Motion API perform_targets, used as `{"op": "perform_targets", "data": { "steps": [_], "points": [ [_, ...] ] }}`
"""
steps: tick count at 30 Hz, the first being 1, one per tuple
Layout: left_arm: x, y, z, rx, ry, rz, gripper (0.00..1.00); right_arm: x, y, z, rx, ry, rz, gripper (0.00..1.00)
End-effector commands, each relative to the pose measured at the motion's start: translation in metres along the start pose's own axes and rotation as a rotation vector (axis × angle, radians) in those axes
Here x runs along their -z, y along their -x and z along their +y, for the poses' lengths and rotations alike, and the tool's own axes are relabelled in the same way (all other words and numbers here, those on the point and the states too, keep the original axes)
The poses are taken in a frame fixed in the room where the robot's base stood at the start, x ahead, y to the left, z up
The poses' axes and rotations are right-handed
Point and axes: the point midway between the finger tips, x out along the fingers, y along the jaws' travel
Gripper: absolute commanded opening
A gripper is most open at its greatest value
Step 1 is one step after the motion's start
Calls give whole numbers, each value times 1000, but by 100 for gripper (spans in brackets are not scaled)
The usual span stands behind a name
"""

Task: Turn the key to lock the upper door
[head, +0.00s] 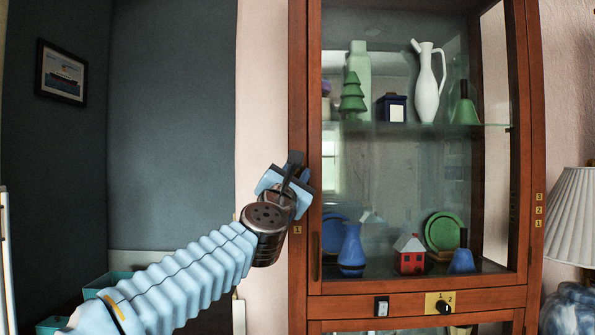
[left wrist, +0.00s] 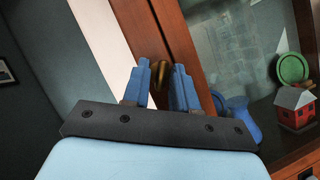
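The upper door is a tall wood-framed glass door (head: 315,215) of the curio cabinet, and it looks shut. My left gripper (head: 290,180) is at the cabinet's left wooden upright, beside the door's left edge. In the left wrist view its two blue fingers (left wrist: 161,72) stand slightly apart. A brass key (left wrist: 161,69) shows between the fingertips against the wood. I cannot tell whether the fingers press on it or only surround it. In the head view the key is hidden behind the gripper. My right gripper is in no view.
Behind the glass, shelves hold a white jug (head: 427,85), a red house (head: 409,255), a blue vase (head: 351,250) and several other ornaments. Below is a black knob (head: 444,307) on a brass plate. A lamp (head: 572,220) stands at right. Teal boxes (head: 105,284) lie at lower left.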

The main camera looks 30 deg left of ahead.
Motion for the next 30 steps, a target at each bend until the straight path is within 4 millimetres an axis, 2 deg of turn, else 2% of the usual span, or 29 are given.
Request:
{"op": "perform_targets", "data": {
  "steps": [2, 8, 19, 23, 30],
  "points": [
    [0, 0, 0, 1, 0, 0, 28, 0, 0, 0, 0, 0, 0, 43],
    [0, 0, -1, 3, 1, 0, 57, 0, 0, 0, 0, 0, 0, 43],
    [1, 5, -2, 3, 1, -1, 57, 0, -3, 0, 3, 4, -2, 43],
    [2, 26, -2, 2, 2, -2, 57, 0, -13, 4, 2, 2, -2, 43],
    [2, 86, -2, 1, 2, -3, 57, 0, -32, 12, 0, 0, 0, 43]
  ]
}}
